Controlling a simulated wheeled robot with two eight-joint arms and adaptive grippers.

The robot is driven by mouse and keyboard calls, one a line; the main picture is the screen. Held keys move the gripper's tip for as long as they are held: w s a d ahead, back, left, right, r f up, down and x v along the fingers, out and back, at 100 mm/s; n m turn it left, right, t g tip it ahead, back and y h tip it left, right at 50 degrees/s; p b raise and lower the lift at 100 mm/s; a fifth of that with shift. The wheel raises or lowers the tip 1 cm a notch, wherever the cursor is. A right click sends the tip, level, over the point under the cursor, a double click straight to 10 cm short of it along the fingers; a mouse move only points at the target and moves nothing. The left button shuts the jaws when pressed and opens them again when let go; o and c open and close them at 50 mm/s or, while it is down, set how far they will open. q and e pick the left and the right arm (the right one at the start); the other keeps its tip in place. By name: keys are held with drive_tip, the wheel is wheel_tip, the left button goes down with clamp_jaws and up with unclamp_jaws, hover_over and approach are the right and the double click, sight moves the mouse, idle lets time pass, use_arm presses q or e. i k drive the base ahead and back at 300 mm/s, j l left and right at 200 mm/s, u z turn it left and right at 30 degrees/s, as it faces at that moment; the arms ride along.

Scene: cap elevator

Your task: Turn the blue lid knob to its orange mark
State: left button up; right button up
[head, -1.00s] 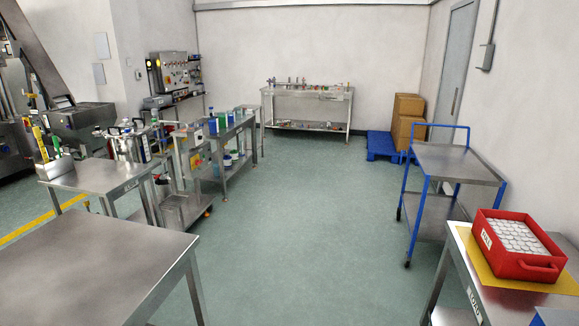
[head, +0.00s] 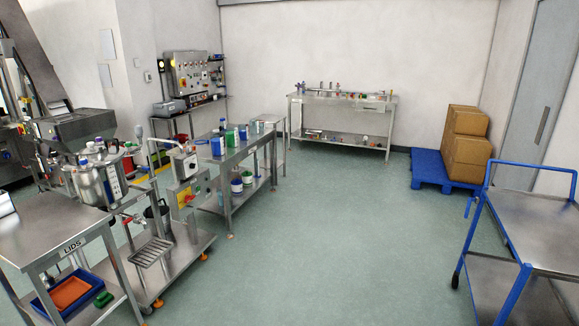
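I cannot make out a blue lid knob or an orange mark at this distance. A steel wheeled cart (head: 172,265) at the left carries shiny vessels (head: 90,183) and small fittings, too small to tell apart. A grey control box (head: 184,162) stands on a post by the cart, with a box with a yellow panel (head: 187,197) below it. A wall panel with several knobs and lights (head: 188,72) is at the back left. Neither of my grippers is in view.
A steel table marked LIDS (head: 40,235) stands at the near left, with a blue tray (head: 48,300) below. A bench with bottles (head: 245,148) is beyond the cart. A blue trolley (head: 545,235) is at the right, a blue pallet (head: 430,170) behind. The middle floor is clear.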

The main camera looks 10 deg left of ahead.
sight(83, 162)
drive_tip(key=i+j+u, duration=0.1)
drive_tip(key=i+u, duration=0.2)
drive_tip(key=i, duration=0.2)
drive_tip(key=i+u, duration=0.3)
drive_tip(key=i, duration=0.2)
drive_tip(key=i+l+u, duration=0.1)
drive_tip(key=i+u, duration=0.2)
drive_tip(key=i, duration=0.2)
drive_tip(key=i+l+u, duration=0.35)
drive_tip(key=i+j, duration=0.1)
